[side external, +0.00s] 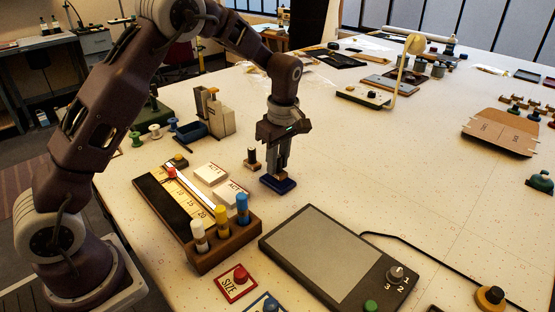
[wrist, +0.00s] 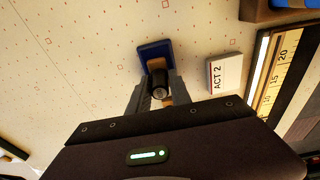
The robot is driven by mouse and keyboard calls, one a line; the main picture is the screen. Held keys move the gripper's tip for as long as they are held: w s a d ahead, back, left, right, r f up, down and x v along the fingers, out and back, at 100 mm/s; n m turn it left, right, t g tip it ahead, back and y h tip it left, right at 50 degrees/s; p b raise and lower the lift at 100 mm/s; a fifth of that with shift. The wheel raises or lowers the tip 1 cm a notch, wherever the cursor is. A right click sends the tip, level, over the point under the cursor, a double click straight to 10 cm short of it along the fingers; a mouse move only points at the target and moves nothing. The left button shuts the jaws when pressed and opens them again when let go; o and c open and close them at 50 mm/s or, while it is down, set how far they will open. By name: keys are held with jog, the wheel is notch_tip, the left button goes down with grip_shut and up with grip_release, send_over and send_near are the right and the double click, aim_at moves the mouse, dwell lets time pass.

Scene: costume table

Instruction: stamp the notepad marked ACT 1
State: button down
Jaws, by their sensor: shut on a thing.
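My gripper (side external: 277,172) points down, shut on a stamp with a black round handle (wrist: 159,86) and a wooden base (wrist: 155,64). The stamp is over the dark blue ink pad (side external: 279,185), which also shows in the wrist view (wrist: 152,46). The stamp seems to touch the pad, but the fingers hide much of it. Two white notepads lie left of the pad in the side view. The front one (side external: 228,194) reads ACT 2, also in the wrist view (wrist: 220,75). The back one (side external: 210,173) is taken as ACT 1; its label is small.
A second black-handled stamp (side external: 251,158) stands just behind the pad. A grey tablet (side external: 325,255) lies in front. The table right of the pad is clear.

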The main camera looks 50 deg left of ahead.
jog(key=shift+f, duration=0.6)
dwell(1.5)
jog(key=shift+r, duration=3.55)
jog(key=s+a+n, duration=0.5)
jog(key=s+a, duration=0.1)
jog(key=a, duration=0.3)
jog(key=n+g, duration=0.1)
jog(key=n, duration=0.3)
send_over(204, 174)
jog(key=shift+w+d+f, duration=0.1)
jog(key=shift+w+f, duration=0.05)
jog(key=shift+f, duration=1.35)
jog(key=shift+w+d+f, duration=0.1)
jog(key=shift+f, duration=1.35)
jog(key=shift+f, duration=0.6)
